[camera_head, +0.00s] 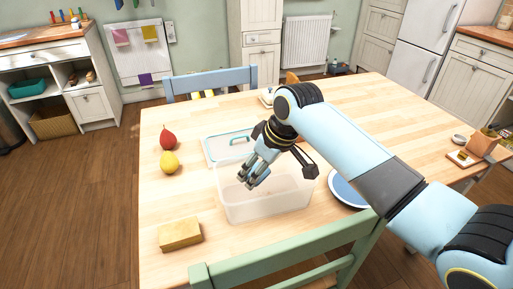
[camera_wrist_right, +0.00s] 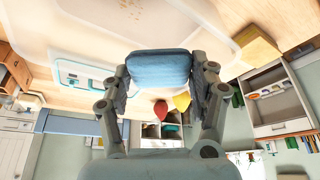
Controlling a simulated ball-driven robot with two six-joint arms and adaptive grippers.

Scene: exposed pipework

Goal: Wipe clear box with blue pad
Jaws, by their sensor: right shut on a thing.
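The clear box (camera_head: 268,208) stands open on the wooden table, toward its front edge. My right gripper (camera_head: 256,174) reaches down into the box's opening from above. In the right wrist view it is shut on the blue pad (camera_wrist_right: 160,69), which sits between its two fingers. The pad is not clearly visible in the head view, hidden by the fingers. In the wrist view the box's pale wall (camera_wrist_right: 185,28) spans the top, and brown specks (camera_wrist_right: 12,72) show inside it. I cannot tell whether the pad touches the box. My left gripper is not in view.
A teal-rimmed lid (camera_head: 212,152) lies behind the box. A yellow block (camera_head: 180,235), a red pear (camera_head: 167,139) and a yellow pear (camera_head: 169,163) are to its left. A green chair (camera_head: 290,262) stands in front.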

